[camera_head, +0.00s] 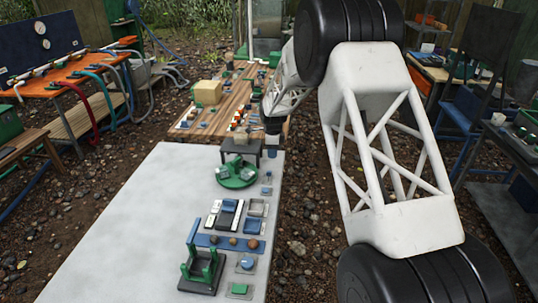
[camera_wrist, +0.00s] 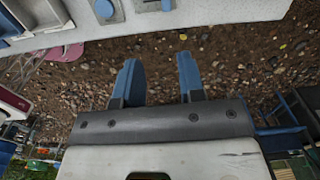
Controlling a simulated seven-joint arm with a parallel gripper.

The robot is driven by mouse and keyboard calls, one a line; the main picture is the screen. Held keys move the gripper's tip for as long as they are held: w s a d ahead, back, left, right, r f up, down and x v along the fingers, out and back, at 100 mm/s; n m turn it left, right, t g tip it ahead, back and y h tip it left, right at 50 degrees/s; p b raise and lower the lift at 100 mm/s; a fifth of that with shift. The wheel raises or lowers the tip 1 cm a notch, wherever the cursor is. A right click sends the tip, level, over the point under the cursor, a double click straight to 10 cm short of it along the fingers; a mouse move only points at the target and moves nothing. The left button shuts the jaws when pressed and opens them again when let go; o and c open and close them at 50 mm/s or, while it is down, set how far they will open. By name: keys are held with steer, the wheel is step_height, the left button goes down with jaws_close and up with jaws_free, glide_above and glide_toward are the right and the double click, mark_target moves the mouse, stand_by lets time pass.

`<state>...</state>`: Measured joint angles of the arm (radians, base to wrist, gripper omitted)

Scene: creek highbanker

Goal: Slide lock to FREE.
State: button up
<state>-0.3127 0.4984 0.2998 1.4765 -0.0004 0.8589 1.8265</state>
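No FREE marking is legible, and I cannot tell for sure which part is the lock. Small fittings line the right edge of the grey table (camera_head: 120,215). Among them are a small blue piece (camera_head: 266,190) and, nearer the front, a blue part on a grey plate (camera_head: 246,262).
A green round tray (camera_head: 237,183) stands towards the back of the table, with a dark raised stand (camera_head: 240,148) behind it. A black base with green posts (camera_head: 203,270) stands at the front. The table's left half is clear. A wooden table (camera_head: 190,118) lies beyond.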

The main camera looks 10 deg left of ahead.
mark_target(268, 179)
steer(key=a+f, duration=0.1)
steer(key=w+f, duration=0.1)
steer(key=shift+w+a+f+m, duration=0.1)
steer(key=shift+a+f+m, duration=0.2)
steer(key=shift+a+f, duration=0.1)
steer(key=shift+f, duration=0.25)
steer(key=shift+f, duration=4.2)
steer(key=shift+c, duration=0.4)
jaws_close()
